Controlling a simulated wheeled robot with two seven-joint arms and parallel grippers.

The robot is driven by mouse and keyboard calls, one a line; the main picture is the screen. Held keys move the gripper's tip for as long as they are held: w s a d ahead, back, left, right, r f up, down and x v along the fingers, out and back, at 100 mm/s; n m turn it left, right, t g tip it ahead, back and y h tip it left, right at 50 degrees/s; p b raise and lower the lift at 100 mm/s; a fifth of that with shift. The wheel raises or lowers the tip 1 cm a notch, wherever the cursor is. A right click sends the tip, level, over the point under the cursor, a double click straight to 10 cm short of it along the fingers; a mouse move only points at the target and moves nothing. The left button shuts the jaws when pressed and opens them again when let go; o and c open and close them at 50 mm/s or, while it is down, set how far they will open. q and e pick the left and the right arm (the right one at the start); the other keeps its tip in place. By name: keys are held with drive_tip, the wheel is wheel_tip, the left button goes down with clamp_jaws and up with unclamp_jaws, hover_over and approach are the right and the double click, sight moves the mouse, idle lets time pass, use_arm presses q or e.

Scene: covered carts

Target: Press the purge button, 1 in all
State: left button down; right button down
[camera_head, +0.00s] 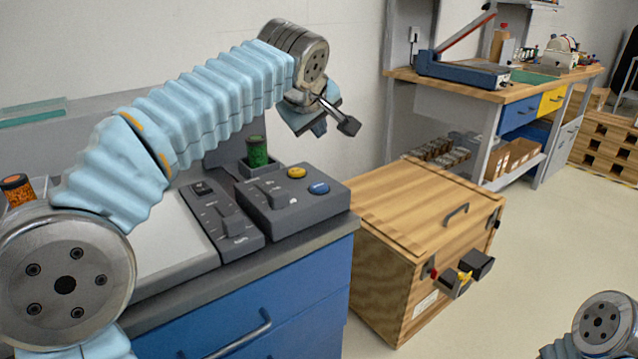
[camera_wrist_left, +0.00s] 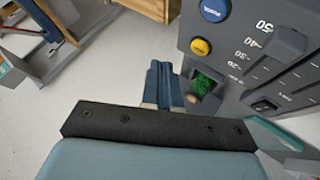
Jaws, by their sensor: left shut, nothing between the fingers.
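A grey control box (camera_head: 290,210) on the bench has a yellow button (camera_head: 297,172) and a blue button (camera_head: 318,188). Both also show in the left wrist view, the blue button (camera_wrist_left: 214,9) at the top edge and the yellow button (camera_wrist_left: 200,47) below it. The blue one carries white lettering; the yellow one's label is too small to read. My left gripper (camera_head: 318,127) is shut and empty, above and apart from the box. In the wrist view its fingers (camera_wrist_left: 163,75) are together, left of the yellow button. My right gripper is out of view.
A green cylinder (camera_head: 257,151) stands in a holder behind the box. A slider panel (camera_head: 222,217) is left of it. A wooden crate (camera_head: 425,205) stands right of the blue bench (camera_head: 260,315). Air above the buttons is clear.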

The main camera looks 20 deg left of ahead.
use_arm(q)
drive_tip(key=shift+f, duration=0.15)
drive_tip(key=b, duration=0.4)
hover_over(317, 188)
wheel_tip(317, 188, down, 8)
drive_tip(key=shift+r, duration=0.2)
drive_tip(key=shift+f+b, duration=0.5)
drive_tip(key=shift+b, duration=0.15)
idle(1.1)
drive_tip(key=shift+f+b, duration=0.4)
drive_tip(key=shift+b, duration=0.05)
drive_tip(key=shift+f+b, duration=0.45)
idle(0.6)
drive_tip(key=shift+r, duration=0.15)
drive_tip(key=shift+r+p, duration=0.65)
drive_tip(key=shift+r, duration=0.05)
